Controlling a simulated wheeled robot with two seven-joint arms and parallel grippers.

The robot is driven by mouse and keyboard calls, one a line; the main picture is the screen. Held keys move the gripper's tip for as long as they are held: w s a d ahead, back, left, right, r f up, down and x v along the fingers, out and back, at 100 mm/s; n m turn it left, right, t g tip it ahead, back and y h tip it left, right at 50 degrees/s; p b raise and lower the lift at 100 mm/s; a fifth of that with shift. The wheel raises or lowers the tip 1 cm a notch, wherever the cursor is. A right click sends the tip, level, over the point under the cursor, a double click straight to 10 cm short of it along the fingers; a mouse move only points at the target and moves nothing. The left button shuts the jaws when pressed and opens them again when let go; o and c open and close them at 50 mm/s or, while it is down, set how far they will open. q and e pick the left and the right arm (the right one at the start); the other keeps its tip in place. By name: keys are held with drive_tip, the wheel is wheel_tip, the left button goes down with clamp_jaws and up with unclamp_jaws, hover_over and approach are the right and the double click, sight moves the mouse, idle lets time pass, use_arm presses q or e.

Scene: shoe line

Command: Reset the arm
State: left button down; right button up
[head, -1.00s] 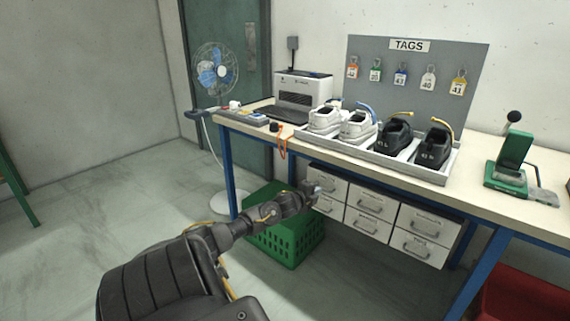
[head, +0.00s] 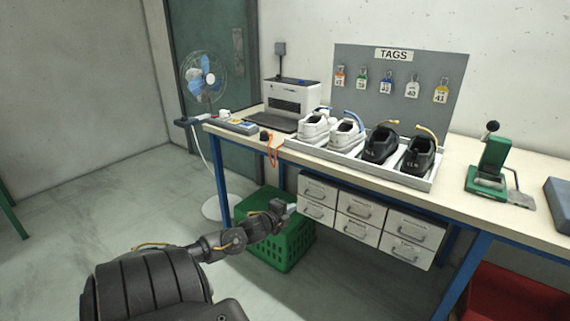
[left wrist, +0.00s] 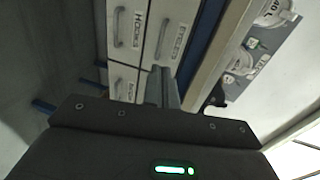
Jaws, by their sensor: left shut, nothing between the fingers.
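My left arm reaches in from the bottom left of the head view. Its gripper (head: 290,208) is in front of the left drawers under the bench, above the green crate. In the left wrist view the gripper's fingers (left wrist: 162,88) are together with nothing between them. Behind them are the drawer fronts (left wrist: 126,75) with handles and labels. I cannot tell from these views how far the fingertips are from the drawers. My right gripper does not show in any view.
The bench (head: 462,202) holds a tray (head: 345,160) with two white and two black shoes, a printer (head: 292,101) and a green press (head: 490,165). A green crate (head: 285,250) and a red bin (head: 515,295) stand below.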

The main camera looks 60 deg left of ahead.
use_arm(q)
drive_tip(key=shift+v, duration=1.2)
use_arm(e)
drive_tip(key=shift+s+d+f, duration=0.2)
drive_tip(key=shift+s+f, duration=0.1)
use_arm(q)
drive_tip(key=shift+f, duration=0.15)
